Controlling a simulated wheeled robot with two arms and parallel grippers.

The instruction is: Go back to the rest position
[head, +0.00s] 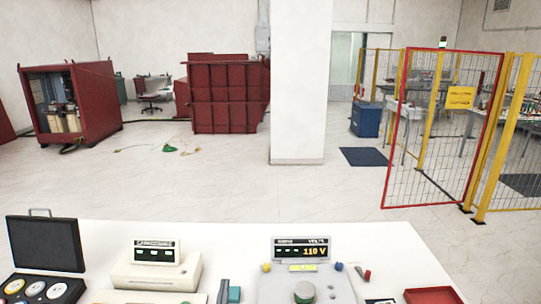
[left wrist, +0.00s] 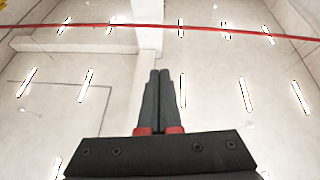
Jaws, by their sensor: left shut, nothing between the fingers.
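My left gripper (left wrist: 159,80) shows in the left wrist view. Its two dark fingers lie together, shut, with nothing between them. I cannot make out either gripper clearly in the head view. My right gripper is not in view. The white table (head: 230,236) stands in front of me in the head view, with instruments on it.
On the table are a black case with gauges (head: 45,243), a beige instrument (head: 157,270) and a voltage unit reading 110 V (head: 305,283). Red cabinets (head: 228,95) stand behind. A red-framed mesh gate (head: 440,130) is at right. The floor between is mostly clear.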

